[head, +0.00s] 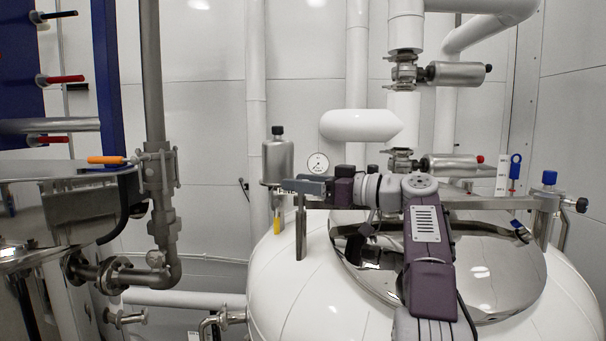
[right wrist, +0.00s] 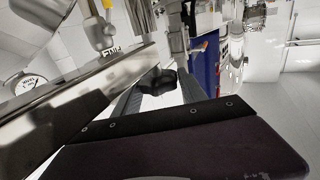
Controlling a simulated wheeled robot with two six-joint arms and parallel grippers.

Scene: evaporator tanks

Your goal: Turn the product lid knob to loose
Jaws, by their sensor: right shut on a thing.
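The shiny domed lid (head: 490,262) sits on top of the large white tank (head: 285,290), with a metal bar (head: 480,203) across it. My right gripper (head: 291,187) reaches left over the lid to the far left end of the bar. In the right wrist view a black knob (right wrist: 158,82) stands between the fingertips of my right gripper (right wrist: 158,76), beside the metal bar (right wrist: 75,100). The gripper is shut on this knob. In the head view the fingers hide the knob, and its turned position cannot be told. My left gripper is not in view.
A small steel canister (head: 278,160) and a round gauge (head: 318,163) stand just behind the gripper. A post (head: 301,232) stands below it. A blue-topped fitting (head: 549,180) and another black knob (head: 582,205) are at the bar's right end. Vertical pipes (head: 150,80) rise at left.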

